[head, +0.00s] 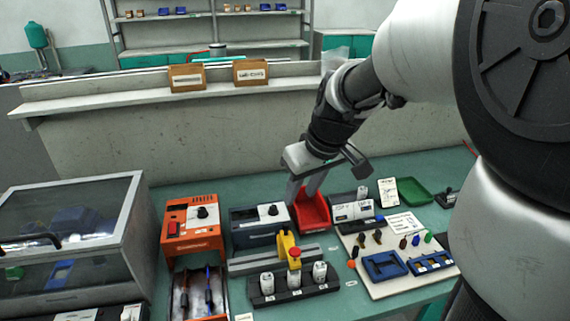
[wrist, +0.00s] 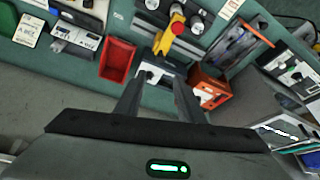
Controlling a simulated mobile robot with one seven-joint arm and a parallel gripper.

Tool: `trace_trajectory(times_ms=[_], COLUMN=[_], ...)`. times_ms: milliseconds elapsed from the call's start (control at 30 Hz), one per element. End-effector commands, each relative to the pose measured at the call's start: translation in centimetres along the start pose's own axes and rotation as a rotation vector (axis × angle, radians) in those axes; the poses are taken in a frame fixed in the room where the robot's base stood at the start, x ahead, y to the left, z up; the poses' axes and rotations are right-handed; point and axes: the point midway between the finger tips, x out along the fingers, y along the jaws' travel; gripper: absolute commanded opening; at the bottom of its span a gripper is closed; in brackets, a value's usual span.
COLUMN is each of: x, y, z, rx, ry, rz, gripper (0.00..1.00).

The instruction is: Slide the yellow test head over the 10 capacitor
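The yellow test head (head: 286,243) with its red knob (head: 294,252) sits on a grey rail (head: 250,265), behind the black holder (head: 282,293). Three white capacitors stand in that holder: left (head: 267,284), middle (head: 295,277) and right (head: 320,271). Their labels are too small to read, so I cannot tell which is 10. The test head is nearest the middle one. My gripper (head: 308,191) is above the bench, behind the test head near the red bin. In the wrist view my gripper (wrist: 160,80) is open and empty, with the yellow test head (wrist: 164,40) beyond its fingertips.
A grey meter box (head: 258,224) and an orange box (head: 191,225) stand left of the red bin (head: 312,214). A pale board (head: 385,285) with blue trays and small coloured parts lies right. A clear-lidded cabinet (head: 75,245) fills the far left. A ledge (head: 230,80) runs behind.

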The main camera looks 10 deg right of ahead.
Motion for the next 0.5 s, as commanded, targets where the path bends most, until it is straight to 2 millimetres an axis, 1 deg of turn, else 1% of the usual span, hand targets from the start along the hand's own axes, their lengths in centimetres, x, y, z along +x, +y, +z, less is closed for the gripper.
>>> trace_trajectory(times_ms=[33, 200, 500], x=[-1.0, -2.6, -2.9], y=[0.1, 0.0, 0.0], z=[-0.1, 0.0, 0.0], rx=[-0.001, 0.001, 0.001], ry=[0.004, 0.001, -0.001], rz=[0.002, 0.000, 0.000], gripper=[0.35, 0.35, 0.35])
